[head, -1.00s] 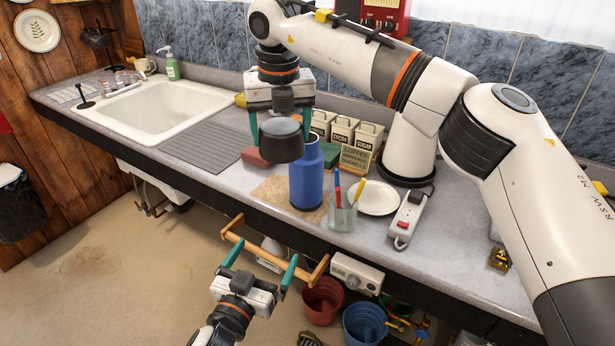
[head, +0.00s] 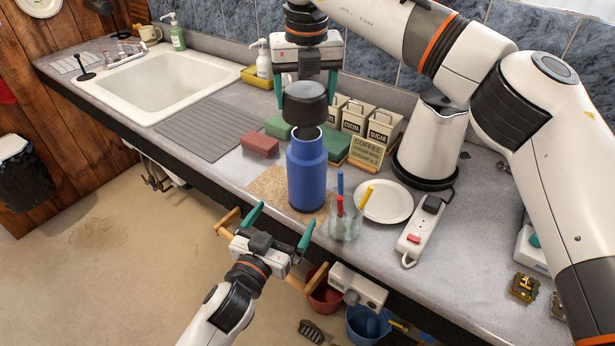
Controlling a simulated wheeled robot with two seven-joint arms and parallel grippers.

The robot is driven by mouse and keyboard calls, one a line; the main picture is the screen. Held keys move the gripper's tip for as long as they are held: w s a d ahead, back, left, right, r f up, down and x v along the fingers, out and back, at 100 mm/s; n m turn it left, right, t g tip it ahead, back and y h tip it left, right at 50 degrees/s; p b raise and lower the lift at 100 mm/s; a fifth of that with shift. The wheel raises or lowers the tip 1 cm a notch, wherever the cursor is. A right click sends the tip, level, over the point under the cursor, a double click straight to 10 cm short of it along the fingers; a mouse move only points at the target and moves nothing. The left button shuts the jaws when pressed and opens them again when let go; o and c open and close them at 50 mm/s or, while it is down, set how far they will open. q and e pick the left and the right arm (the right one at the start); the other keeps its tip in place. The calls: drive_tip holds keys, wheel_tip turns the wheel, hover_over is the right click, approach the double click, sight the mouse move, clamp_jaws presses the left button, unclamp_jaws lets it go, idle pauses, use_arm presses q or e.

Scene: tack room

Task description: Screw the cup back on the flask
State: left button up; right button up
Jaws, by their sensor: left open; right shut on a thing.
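The blue flask (head: 307,175) stands upright on a tan mat (head: 267,183) on the counter. My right gripper (head: 306,88) is shut on the dark grey cup (head: 305,105). It holds the cup from above, roughly in line over the flask's open neck. The cup's lower edge is close to the mouth; I cannot tell whether they touch. My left gripper (head: 285,213) is open and empty, in front of the counter edge, its fingers pointing toward the flask from below and left.
A glass with pens (head: 346,222) stands close right of the flask, with a white plate (head: 384,201) and power strip (head: 420,230) beyond. A red-brown block (head: 260,145), canisters (head: 356,117) and a kettle (head: 428,140) stand behind. A wooden rail (head: 228,222) runs along the counter front.

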sight(306, 183)
use_arm(q)
drive_tip(key=x, duration=1.2)
drive_tip(key=shift+w+d+f, duration=0.1)
drive_tip(key=shift+w+d, duration=0.05)
use_arm(e)
drive_tip(key=shift+w+d+f, duration=0.1)
drive_tip(key=shift+w+f, duration=0.05)
drive_tip(key=shift+w, duration=0.1)
use_arm(q)
drive_tip(key=c, duration=1.4)
use_arm(e)
drive_tip(key=shift+f, duration=2.5)
drive_tip(key=shift+f, duration=0.85)
drive_tip(key=shift+f, duration=0.55)
